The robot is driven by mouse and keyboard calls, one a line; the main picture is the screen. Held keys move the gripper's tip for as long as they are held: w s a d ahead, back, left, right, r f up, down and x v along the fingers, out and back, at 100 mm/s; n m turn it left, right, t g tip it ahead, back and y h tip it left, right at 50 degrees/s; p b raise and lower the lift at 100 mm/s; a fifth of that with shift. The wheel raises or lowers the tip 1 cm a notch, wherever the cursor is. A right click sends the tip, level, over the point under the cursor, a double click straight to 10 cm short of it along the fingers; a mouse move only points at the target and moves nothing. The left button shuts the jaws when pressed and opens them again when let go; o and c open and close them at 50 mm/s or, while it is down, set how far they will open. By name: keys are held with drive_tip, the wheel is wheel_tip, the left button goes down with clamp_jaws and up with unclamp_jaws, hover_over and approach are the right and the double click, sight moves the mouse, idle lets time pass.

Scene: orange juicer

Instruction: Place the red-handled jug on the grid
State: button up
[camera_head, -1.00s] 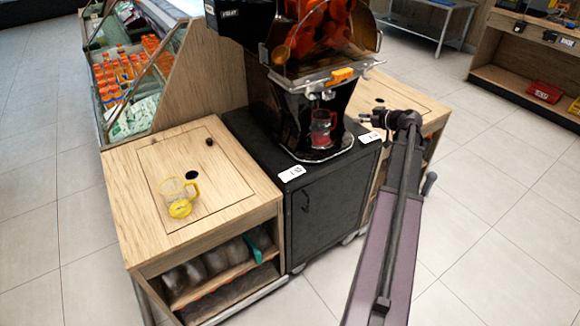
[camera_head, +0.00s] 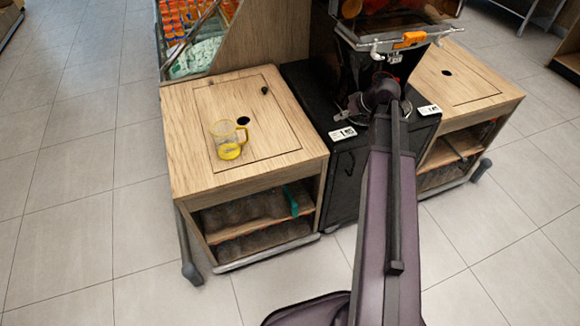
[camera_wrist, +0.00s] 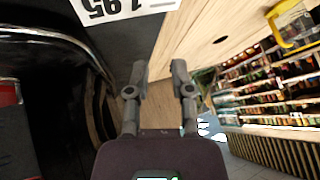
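The red-handled jug cannot be made out in the head view now; my arm covers the juicer's base, where a red jug stood a second ago. A dull red patch (camera_wrist: 8,93) shows at the left edge of the wrist view; I cannot tell whether it is the jug. A dark surface with a pale curved rim (camera_wrist: 50,36) lies at upper left there, likely the juicer's tray; no grid pattern is clear. My gripper (camera_wrist: 159,71) is open, with nothing between its fingers. In the head view it is low in front of the juicer, partly hidden by my wrist.
A yellow-handled jug (camera_head: 229,151) stands on the left wooden counter (camera_head: 188,160), beside a round hole. The black cabinet (camera_head: 345,170) is in the middle, with price tags on its top. The right wooden counter (camera_head: 455,85) is clear. A juicer tap (camera_head: 388,55) overhangs the base.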

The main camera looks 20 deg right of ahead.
drive_tip(key=s+a+f+g, duration=0.1)
drive_tip(key=a, duration=0.3)
drive_tip(key=s+a+f+g+h, duration=0.1)
drive_tip(key=s+a, duration=0.1)
drive_tip(key=a, duration=0.2)
drive_tip(key=s+a+f+m+g, duration=0.1)
drive_tip(key=s+a, duration=0.1)
drive_tip(key=a, duration=0.2)
drive_tip(key=shift+a+h, duration=0.25)
drive_tip(key=shift+h, duration=0.15)
drive_tip(key=s+a+f+m+g+h, duration=0.1)
drive_tip(key=s+a+g+h, duration=0.1)
drive_tip(key=s+a, duration=0.5)
drive_tip(key=shift+s+a+m+g+h, duration=0.4)
drive_tip(key=shift+a+h, duration=0.3)
drive_tip(key=shift+a, duration=0.35)
